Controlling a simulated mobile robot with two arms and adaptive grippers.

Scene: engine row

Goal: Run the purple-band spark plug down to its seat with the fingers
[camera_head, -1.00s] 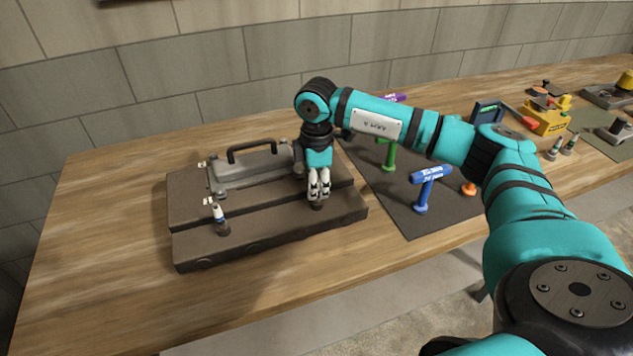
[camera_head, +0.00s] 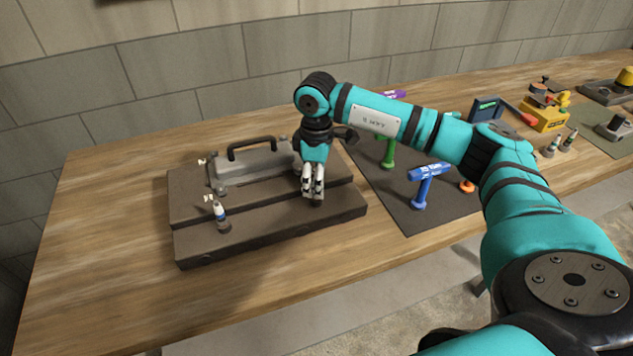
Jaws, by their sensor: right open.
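My right gripper (camera_head: 312,194) is open and points down over the right end of the front step of the dark engine block (camera_head: 270,243). Its fingertips are close above or around a small dark spot on the block there, which may be a plug well. The purple-band spark plug is not clearly seen; the fingers may hide it. A white and blue spark plug (camera_head: 220,214) stands upright in the left end of the front step, with a small white tag beside it. My left gripper is not in view.
A grey cover with a black handle (camera_head: 251,148) sits on the block's rear step. To the right, a dark mat (camera_head: 415,222) holds blue (camera_head: 426,186), green (camera_head: 388,152) and purple-topped T-handle tools. Two more plugs (camera_head: 560,142) stand farther right. Bare wood lies left of the block.

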